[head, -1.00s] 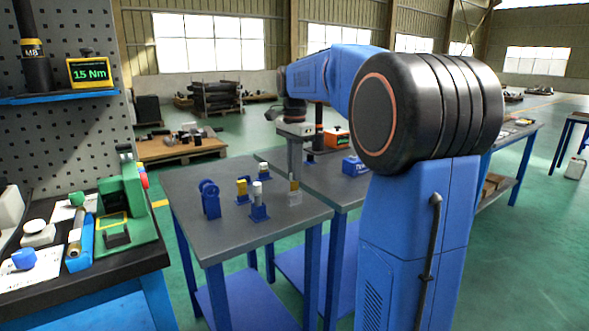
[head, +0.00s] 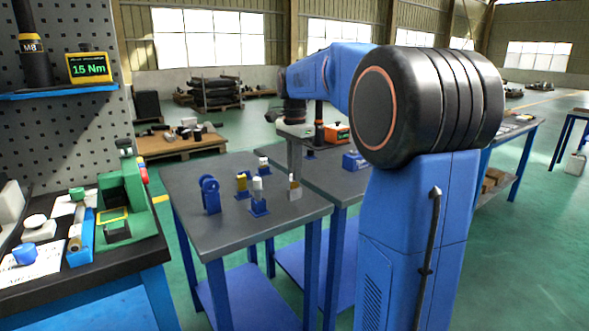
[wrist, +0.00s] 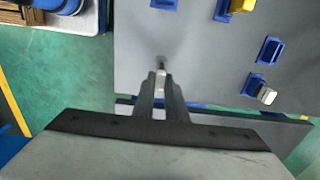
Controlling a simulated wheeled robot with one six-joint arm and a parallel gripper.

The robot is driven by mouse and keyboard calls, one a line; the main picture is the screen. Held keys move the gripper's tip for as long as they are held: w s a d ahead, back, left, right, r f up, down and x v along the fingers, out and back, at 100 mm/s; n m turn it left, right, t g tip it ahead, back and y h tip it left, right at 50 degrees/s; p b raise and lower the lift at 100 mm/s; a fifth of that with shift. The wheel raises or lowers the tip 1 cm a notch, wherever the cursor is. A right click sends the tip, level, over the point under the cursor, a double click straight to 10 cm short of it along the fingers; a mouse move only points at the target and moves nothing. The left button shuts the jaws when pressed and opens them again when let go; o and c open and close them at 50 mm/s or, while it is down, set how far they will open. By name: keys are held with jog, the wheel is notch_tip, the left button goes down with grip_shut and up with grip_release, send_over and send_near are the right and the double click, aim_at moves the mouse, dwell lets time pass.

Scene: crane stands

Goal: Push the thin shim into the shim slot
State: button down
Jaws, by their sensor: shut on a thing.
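My gripper (head: 294,177) points down over the right part of the near grey table in the head view. In the wrist view my gripper (wrist: 161,90) is shut on a small pale, thin piece, taken as the shim (wrist: 160,78). A dark tip shows just beyond it. In the head view a small grey piece with a tan top (head: 294,193) shows at the fingertips; whether it touches the table is unclear. A blue holder with a dark opening (wrist: 268,50) stands to the right in the wrist view. I cannot tell which opening is the shim slot.
A second table adjoins behind. The near table's front is clear.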

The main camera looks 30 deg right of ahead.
jog(key=shift+f, duration=1.05)
jog(key=c, duration=1.7)
grip_release()
jog(key=shift+r, duration=0.1)
jog(key=shift+r, duration=2.45)
notch_tip(320, 180, up, 17)
jog(key=shift+r, duration=0.2)
